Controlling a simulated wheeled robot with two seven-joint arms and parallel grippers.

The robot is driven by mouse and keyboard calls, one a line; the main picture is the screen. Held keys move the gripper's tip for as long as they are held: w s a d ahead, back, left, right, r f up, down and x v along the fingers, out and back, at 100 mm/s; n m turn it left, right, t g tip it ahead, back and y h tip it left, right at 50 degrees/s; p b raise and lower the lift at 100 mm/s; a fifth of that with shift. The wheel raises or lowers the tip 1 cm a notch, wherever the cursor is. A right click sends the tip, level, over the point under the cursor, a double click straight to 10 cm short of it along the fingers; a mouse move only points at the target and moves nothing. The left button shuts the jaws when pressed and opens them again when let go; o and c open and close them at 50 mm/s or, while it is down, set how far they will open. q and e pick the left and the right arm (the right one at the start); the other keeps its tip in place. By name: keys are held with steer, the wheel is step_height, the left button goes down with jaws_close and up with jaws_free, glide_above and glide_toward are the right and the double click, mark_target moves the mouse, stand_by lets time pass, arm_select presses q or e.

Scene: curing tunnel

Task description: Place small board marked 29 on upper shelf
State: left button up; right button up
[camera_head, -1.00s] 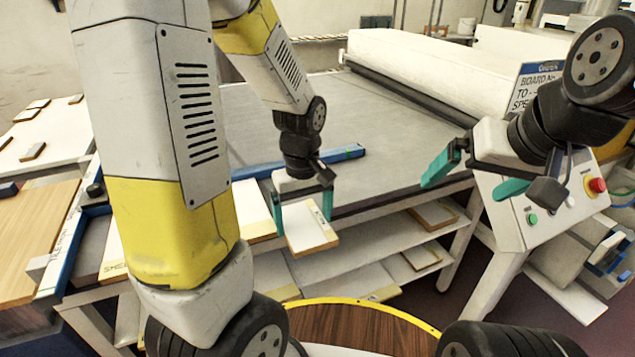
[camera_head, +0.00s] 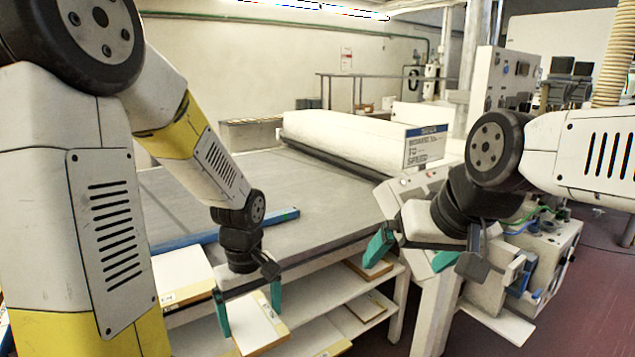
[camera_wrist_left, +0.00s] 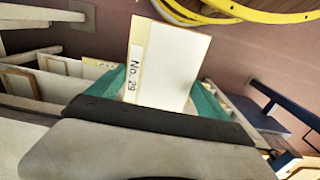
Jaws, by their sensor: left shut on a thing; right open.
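The small board marked 29 (camera_head: 258,328) is white with a tan edge. My left gripper (camera_head: 250,305) is shut on it, with one teal finger on each side, in front of the shelves under the grey table. In the left wrist view the board (camera_wrist_left: 172,65) sticks out from between the teal fingers, and its label reads "No. 29". My right gripper (camera_head: 408,255) is open and empty near the table's right front corner.
A lower shelf (camera_head: 335,325) holds more boards. A blue bar (camera_head: 190,240) lies on the grey table. A machine stands at the right.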

arm_select(q)
steer(key=shift+w+a+f+m, duration=0.1)
steer(key=shift+w+f+m, duration=0.25)
steer(key=shift+w, duration=0.25)
steer(key=shift+w+f+m, duration=0.3)
steer(key=shift+w+m, duration=0.05)
steer(key=shift+w, duration=0.2)
steer(key=w+a+f+m, duration=0.1)
steer(key=w+f+m, duration=0.4)
steer(key=w+f, duration=0.2)
steer(key=shift+w+a, duration=0.35)
steer(key=shift+w, duration=0.7)
